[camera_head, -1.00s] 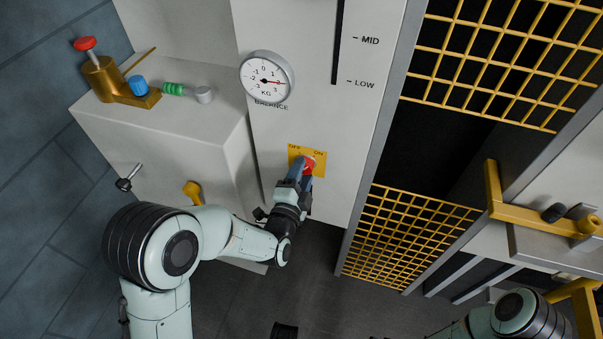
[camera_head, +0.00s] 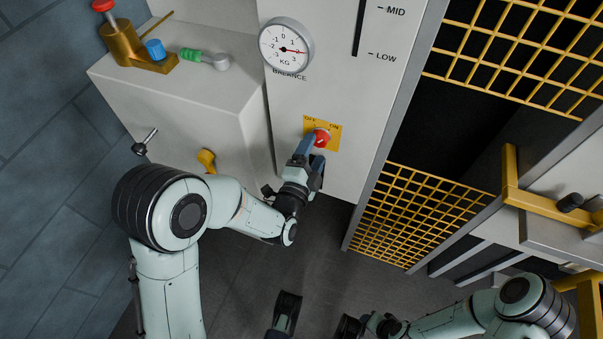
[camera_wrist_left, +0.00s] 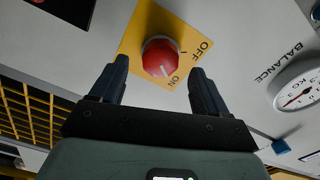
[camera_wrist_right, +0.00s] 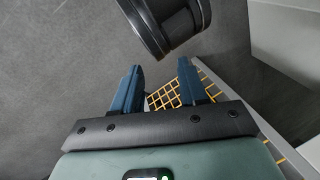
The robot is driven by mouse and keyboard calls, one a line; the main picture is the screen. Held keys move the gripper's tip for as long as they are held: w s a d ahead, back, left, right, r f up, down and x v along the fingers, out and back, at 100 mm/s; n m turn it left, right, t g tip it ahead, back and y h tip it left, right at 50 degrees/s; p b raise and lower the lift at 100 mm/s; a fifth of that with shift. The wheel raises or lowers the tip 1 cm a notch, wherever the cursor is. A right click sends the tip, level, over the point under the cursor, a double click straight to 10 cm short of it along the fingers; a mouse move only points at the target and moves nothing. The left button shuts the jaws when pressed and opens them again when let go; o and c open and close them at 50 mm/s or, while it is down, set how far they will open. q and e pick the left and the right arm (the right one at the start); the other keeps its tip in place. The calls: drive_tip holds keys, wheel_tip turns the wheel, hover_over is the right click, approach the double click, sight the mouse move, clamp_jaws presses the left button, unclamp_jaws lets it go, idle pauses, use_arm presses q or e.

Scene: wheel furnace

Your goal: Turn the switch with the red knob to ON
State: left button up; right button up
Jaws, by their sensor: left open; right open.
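The red knob (camera_head: 322,138) sits on a yellow plate (camera_head: 334,130) marked OFF and ON, on the white panel. In the left wrist view the knob (camera_wrist_left: 160,57) shows whole, and its white mark points toward the ON label. My left gripper (camera_head: 310,160) is open just below and in front of the knob. Its fingers are on either side of the knob in the left wrist view, with the tips short of it and empty. My right gripper (camera_wrist_right: 157,85) is open and empty, low over the dark floor, away from the panel.
A balance gauge (camera_head: 286,45) is above the switch. A white cabinet (camera_head: 185,100) with a yellow lever (camera_head: 206,160) and small fittings on top stands at the left. A yellow grille (camera_head: 420,215) is right of the panel. A dark cylindrical part is close before my right gripper.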

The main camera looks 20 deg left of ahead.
use_arm(q)
drive_tip(key=s+p, duration=1.1)
drive_tip(key=p, duration=0.2)
drive_tip(key=shift+a, duration=0.2)
use_arm(e)
drive_tip(key=s+a+r+g, duration=0.1)
drive_tip(key=s+r, duration=0.3)
drive_tip(key=r, duration=0.2)
drive_tip(key=s+a+r+g+y, duration=0.1)
drive_tip(key=s+a+r+g, duration=0.1)
drive_tip(key=s+r, duration=0.2)
wheel_tip(320, 180, up, 3)
drive_tip(key=shift+f+n, duration=0.15)
drive_tip(key=shift+n, duration=0.15)
